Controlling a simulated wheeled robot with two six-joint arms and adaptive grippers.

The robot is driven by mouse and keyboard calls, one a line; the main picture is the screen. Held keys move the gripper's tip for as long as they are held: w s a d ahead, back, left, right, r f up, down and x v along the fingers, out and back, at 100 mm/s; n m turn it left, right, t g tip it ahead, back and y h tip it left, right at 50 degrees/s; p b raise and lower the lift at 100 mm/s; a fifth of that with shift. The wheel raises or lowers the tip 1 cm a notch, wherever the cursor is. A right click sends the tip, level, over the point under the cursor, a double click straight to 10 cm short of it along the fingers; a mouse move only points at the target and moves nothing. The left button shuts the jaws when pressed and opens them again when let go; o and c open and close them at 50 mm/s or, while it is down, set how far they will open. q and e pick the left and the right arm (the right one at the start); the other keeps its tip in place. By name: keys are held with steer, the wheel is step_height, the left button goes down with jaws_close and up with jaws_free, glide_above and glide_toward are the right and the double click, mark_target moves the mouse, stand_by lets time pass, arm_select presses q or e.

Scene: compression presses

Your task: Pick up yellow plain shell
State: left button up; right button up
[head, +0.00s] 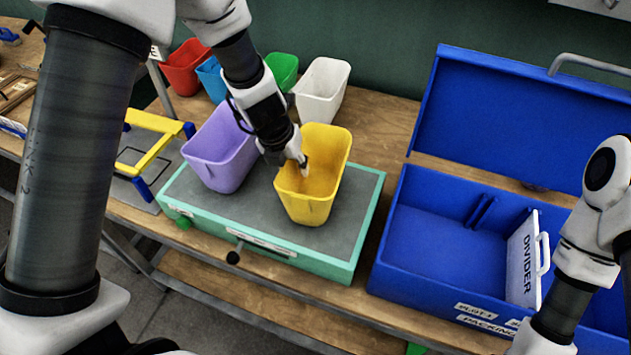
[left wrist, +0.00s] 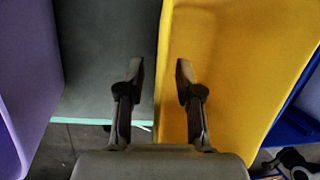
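The yellow plain shell (head: 308,206) is an open, tapered bin standing upright on the grey top of a green-edged press base. My left gripper (head: 298,162) is at its left rim, coming down from above. In the left wrist view, the open fingers (left wrist: 160,78) straddle the left wall of the yellow shell (left wrist: 235,60): one finger is outside over the grey top, the other over the inside. A gap shows between the fingers and the wall. My right arm shows at the right edge, but its gripper is out of view.
A purple bin (head: 222,150) stands close on the left of the yellow shell. Red (head: 184,68), blue (head: 211,78), green (head: 283,70) and white (head: 321,88) bins stand behind. A blue toolbox (head: 430,240) with a white divider (head: 523,262) is at the right.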

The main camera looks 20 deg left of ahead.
arm_select(q)
steer(key=shift+s, duration=0.1)
steer(key=shift+f, duration=0.25)
stand_by(0.3)
jaws_close()
